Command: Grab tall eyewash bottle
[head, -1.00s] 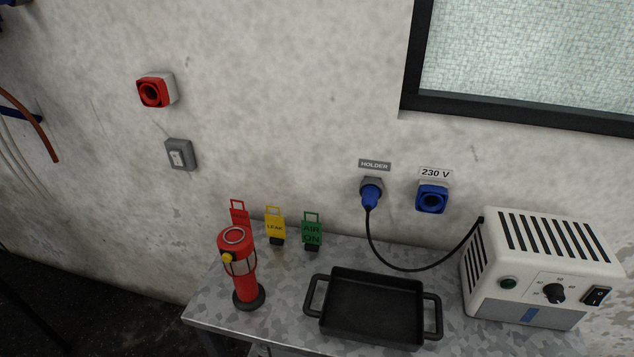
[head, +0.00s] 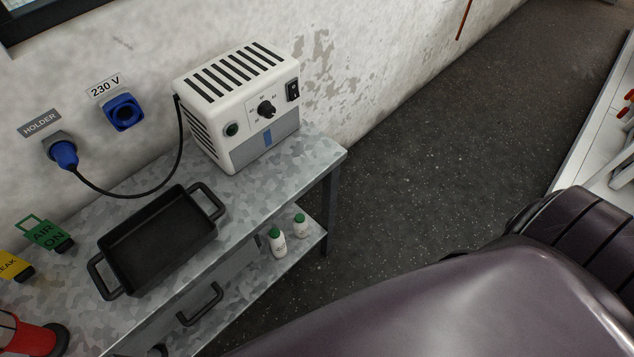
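Two white bottles with green caps stand upright on the lower shelf of the metal table, at its right end. The left bottle (head: 278,242) looks taller and is nearer to me. The right bottle (head: 300,225) looks shorter and stands just beside it. Their labels are too small to read. Neither of my grippers is in view.
The galvanized table (head: 253,187) bears a black tray (head: 158,240), a white power unit (head: 240,105), a red lamp (head: 28,335) and the green AIR ON tag (head: 47,233). A drawer handle (head: 200,304) juts from its front. A large dark purple rounded surface (head: 480,305) fills the lower right. Open floor (head: 420,170) lies right of the table.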

